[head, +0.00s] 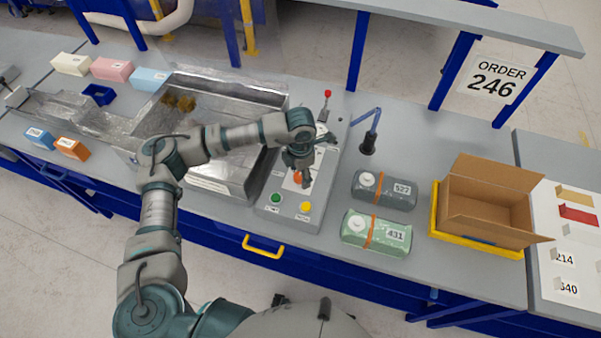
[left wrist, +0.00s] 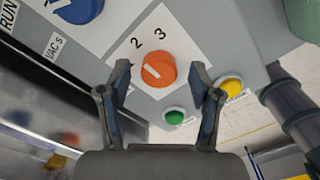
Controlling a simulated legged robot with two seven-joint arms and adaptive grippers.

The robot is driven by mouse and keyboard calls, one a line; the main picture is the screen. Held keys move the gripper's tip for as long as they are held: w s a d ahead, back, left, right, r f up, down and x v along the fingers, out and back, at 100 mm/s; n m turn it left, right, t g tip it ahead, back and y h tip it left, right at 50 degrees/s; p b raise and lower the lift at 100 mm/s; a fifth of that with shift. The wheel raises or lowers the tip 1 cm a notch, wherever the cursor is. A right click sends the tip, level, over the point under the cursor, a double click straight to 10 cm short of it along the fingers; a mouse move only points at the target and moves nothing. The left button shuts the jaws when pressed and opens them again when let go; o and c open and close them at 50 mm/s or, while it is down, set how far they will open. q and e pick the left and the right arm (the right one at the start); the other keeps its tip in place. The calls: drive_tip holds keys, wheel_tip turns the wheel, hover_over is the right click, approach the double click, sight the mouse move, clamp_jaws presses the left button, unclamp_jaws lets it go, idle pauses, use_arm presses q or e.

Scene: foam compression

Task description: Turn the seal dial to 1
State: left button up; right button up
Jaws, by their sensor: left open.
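The seal dial is an orange round knob with a white pointer line, on a white plate of the grey control panel (head: 268,208). It shows clearly in the left wrist view (left wrist: 160,70), with the numerals 2 and 3 beside it; I see no numeral 1. In the head view the dial (head: 298,177) is partly hidden under my left gripper (head: 303,178). That gripper is open, and in the left wrist view (left wrist: 163,74) its fingers appear on either side of the dial, with visible gaps. I cannot tell whether the fingertips reach down to the knob's height. My right gripper is not in view.
A green button (head: 276,198) and a yellow button (head: 305,207) sit near the dial. A blue knob (left wrist: 78,8) and a red-topped lever (head: 326,100) are on the panel too. Bags 527 (head: 384,196) and 431 (head: 370,240) lie right of it. A metal bin (head: 270,97) stands left.

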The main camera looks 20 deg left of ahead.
use_arm(q)
drive_tip(key=shift+a+f, duration=0.1)
drive_tip(key=shift+f, duration=0.3)
drive_tip(key=shift+a, duration=0.1)
drive_tip(key=shift+r, duration=0.1)
drive_tip(key=c, duration=1.1)
drive_tip(key=shift+c, duration=0.2)
